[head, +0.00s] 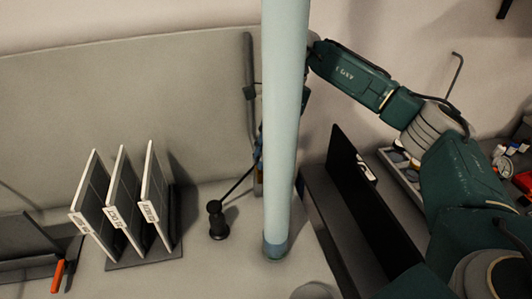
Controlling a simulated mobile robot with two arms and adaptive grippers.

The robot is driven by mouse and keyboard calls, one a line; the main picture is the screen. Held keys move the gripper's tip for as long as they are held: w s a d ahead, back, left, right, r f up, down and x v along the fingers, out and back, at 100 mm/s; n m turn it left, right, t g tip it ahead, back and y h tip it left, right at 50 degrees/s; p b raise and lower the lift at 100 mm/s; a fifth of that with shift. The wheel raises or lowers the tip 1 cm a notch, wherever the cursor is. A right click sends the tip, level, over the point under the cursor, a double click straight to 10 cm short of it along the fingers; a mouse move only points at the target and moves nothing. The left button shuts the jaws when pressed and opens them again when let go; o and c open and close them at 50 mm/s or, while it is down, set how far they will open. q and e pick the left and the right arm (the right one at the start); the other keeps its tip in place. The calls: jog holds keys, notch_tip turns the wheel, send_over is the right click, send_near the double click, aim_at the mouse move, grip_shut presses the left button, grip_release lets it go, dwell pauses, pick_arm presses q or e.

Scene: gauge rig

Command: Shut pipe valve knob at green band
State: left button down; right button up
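A pale blue upright pipe (284,120) crosses the middle of the head view from the top edge to a darker blue end (276,247) low over the grey surface. I make out no green band and no knob that is clearly the valve knob. My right arm comes in from the right and passes behind the pipe. Only a small dark part of my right gripper (258,148) seems to show at the pipe's left edge. Its fingers are hidden, so I cannot tell whether they hold anything. My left gripper is out of view.
A black knob-shaped stand (218,222) with a thin rod is left of the pipe. White panels (122,205) stand in a dark rack further left, near an orange-handled tool (57,277). A dark upright panel (350,175) and a tray (402,168) are right.

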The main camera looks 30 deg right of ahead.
jog(key=shift+r, duration=0.1)
jog(key=m+t+b, duration=0.1)
jog(key=m+b, duration=0.1)
jog(key=m, duration=0.1)
jog(key=m+t+b, duration=0.1)
jog(key=m, duration=0.1)
jog(key=m+t+b, duration=0.1)
jog(key=m+b, duration=0.1)
jog(key=m, duration=0.1)
jog(key=shift+s+a+r+m+t, duration=0.1)
jog(key=shift+s+a+m+t, duration=0.1)
jog(key=shift+m+t, duration=0.1)
jog(key=m+t+h+b, duration=0.1)
jog(key=m+b, duration=0.1)
jog(key=m, duration=0.2)
jog(key=shift+r+m, duration=0.1)
jog(key=shift+m, duration=0.2)
jog(key=m+t+h+b, duration=0.1)
jog(key=m+h, duration=0.1)
jog(key=m, duration=0.2)
jog(key=shift+a+r+m, duration=0.1)
jog(key=shift+a+m, duration=0.05)
jog(key=shift+m, duration=0.15)
jog(key=o, duration=1.1)
jog(key=shift+s+f, duration=0.1)
jog(key=shift+f, duration=0.1)
